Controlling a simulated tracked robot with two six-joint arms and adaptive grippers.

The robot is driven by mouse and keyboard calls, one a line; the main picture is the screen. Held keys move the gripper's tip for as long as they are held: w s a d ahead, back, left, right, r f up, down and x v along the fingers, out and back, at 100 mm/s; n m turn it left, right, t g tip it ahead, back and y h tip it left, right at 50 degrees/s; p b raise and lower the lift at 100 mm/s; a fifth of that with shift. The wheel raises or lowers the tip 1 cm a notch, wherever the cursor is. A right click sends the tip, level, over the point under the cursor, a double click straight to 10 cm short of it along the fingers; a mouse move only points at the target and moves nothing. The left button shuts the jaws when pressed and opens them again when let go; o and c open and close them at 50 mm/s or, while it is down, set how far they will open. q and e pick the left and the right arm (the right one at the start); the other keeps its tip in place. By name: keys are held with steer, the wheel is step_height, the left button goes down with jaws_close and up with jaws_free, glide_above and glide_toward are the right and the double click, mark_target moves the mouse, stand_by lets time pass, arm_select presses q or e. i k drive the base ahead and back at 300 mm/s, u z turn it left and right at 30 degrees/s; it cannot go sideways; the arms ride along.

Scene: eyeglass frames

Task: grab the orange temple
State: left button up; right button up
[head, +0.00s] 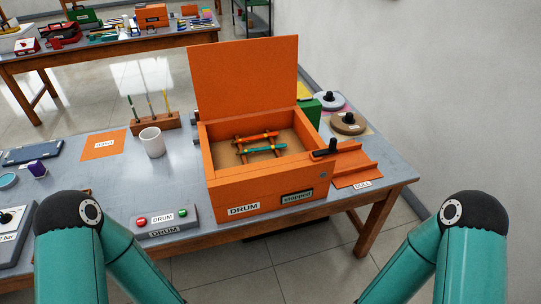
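The orange drum box (264,189) stands on the grey table with its lid (243,78) raised. Its front label reads "DRUM" and a small display reads "stopped". Inside on the brown floor lie a thin orange piece (257,136), which looks like the orange temple, and a teal piece (266,150) nearer the front. Small yellowish-brown pieces lie at or across them; I cannot tell whether they touch. Only the upper bends of my two teal arms show at the bottom left and bottom right. Neither gripper is in view.
A button panel (163,222) with red and green buttons lies left of the drum. Behind it are a white cup (152,142), a wooden rack (155,123) and an orange sheet (104,145). A black handle (325,149) and orange tray (350,160) are at the drum's right.

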mark_target(275, 134)
steer(key=u, duration=0.15)
steer(key=i, duration=0.9)
steer(key=z, duration=0.05)
